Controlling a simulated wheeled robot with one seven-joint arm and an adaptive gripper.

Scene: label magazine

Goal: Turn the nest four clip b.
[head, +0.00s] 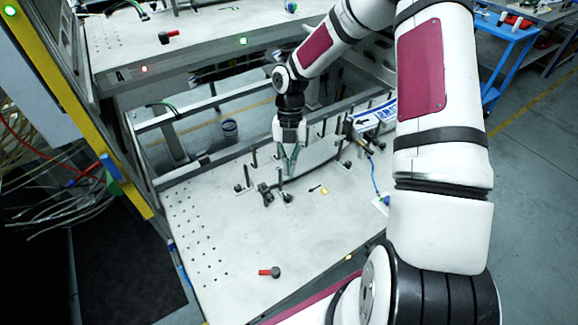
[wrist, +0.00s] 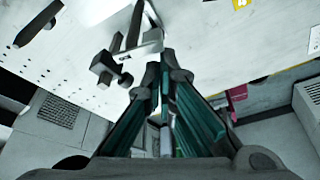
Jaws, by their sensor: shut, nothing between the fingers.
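My gripper (head: 289,166) points down over the pale work plate (head: 215,240), among upright dark posts. Its fingers are shut and empty. A small black clip (head: 265,194) stands on the plate just below and left of the fingers. In the wrist view a black clip (wrist: 109,66) on a metal bracket (wrist: 145,48) with a dark post (wrist: 134,27) lies just beyond and left of the fingertips (wrist: 166,70). I cannot tell which clip is nest four clip b, nor whether the fingers touch the bracket.
More posts and black knobs (head: 238,188) stand around my gripper. A yellow tag (head: 324,191) and a black arrow lie to its right. A blue and white label strip (head: 375,119) is behind right. A red-handled part (head: 270,272) lies near the front. The plate's left front is clear.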

